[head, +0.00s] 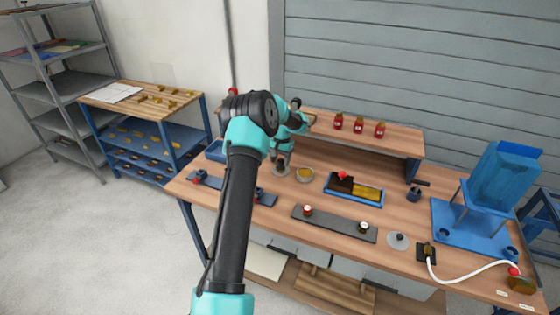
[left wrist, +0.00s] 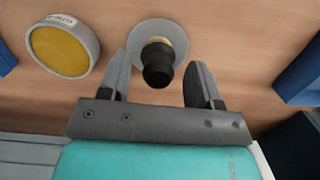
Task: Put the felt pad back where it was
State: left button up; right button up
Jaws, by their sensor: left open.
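My left gripper (head: 283,158) is over the far left part of the workbench, pointing down. In the left wrist view its open fingers (left wrist: 159,68) stand on either side of a black-topped piece with a brass collar (left wrist: 158,70), apart from it. That piece stands on a round grey disc (left wrist: 140,34), which also shows below the gripper in the head view (head: 281,172). A second grey disc (head: 398,241) with a small bump lies at the bench's front right. I cannot tell which disc, if either, is the felt pad. The right gripper is out of view.
A round dish with a yellow inside (left wrist: 62,46) sits beside the disc. A blue tray (head: 355,203) with dark and yellow contents, a grey strip (head: 334,228) and a raised shelf (head: 365,135) with red jars are nearby. A blue stand (head: 503,175) occupies the right.

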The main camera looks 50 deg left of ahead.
aim_at(282, 159)
pick_arm(q)
notch_tip(282, 159, up, 12)
jog(key=w, duration=0.1)
jog(key=shift+w+a, duration=0.15)
jog(key=shift+a, duration=0.1)
dwell(0.5)
